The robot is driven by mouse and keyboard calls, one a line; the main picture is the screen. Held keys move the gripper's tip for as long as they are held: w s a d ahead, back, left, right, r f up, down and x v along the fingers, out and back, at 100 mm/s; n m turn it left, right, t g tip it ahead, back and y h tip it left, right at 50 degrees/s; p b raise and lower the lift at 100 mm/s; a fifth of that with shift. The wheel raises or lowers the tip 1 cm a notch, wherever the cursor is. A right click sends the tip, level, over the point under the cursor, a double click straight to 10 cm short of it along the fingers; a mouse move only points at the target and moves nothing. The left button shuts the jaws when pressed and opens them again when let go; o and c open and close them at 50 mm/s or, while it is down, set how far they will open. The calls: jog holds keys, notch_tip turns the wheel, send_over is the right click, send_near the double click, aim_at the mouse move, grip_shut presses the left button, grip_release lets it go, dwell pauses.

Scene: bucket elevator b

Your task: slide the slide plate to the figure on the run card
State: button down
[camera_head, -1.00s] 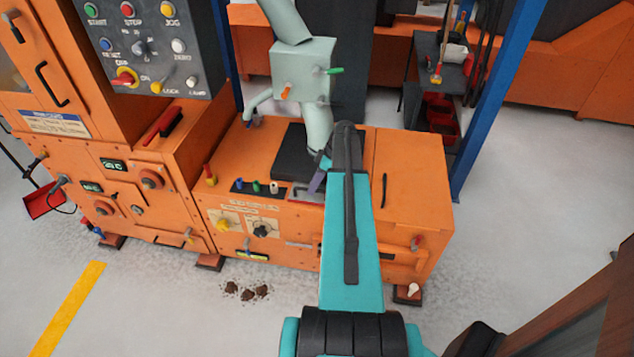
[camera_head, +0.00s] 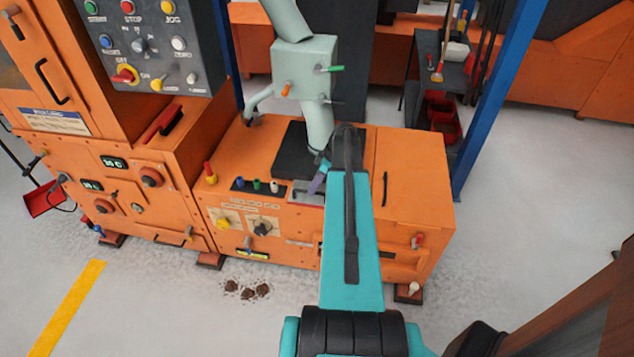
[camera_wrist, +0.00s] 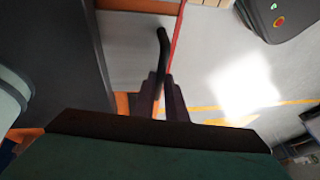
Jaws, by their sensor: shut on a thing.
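The slide plate (camera_head: 306,194) looks like a small grey plate with a red edge, set in the top of the orange machine. In the wrist view the grey plate (camera_wrist: 136,38) lies beside a thin red line, with a black bent handle (camera_wrist: 163,45) in front of it. My gripper (camera_head: 318,182) is at the plate, its purple fingers partly hidden by my arm. In the wrist view my gripper (camera_wrist: 162,82) is shut on the handle's lower end. I cannot make out a run card or a readable figure.
A pale green spout (camera_head: 305,70) rises behind the plate over a dark pad (camera_head: 293,155). A row of coloured knobs (camera_head: 257,186) lies left of the plate. A control panel (camera_head: 140,45) stands at upper left. The orange top right of my arm is mostly clear.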

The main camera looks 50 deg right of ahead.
jog(key=shift+s+a, duration=0.4)
jog(key=shift+a, duration=0.25)
jog(key=shift+s+a, duration=0.4)
jog(key=shift+a, duration=0.2)
jog(key=c, duration=1.8)
grip_release()
jog(key=b+v, duration=0.2)
jog(key=v, duration=1.2)
jog(key=shift+w+f, duration=0.1)
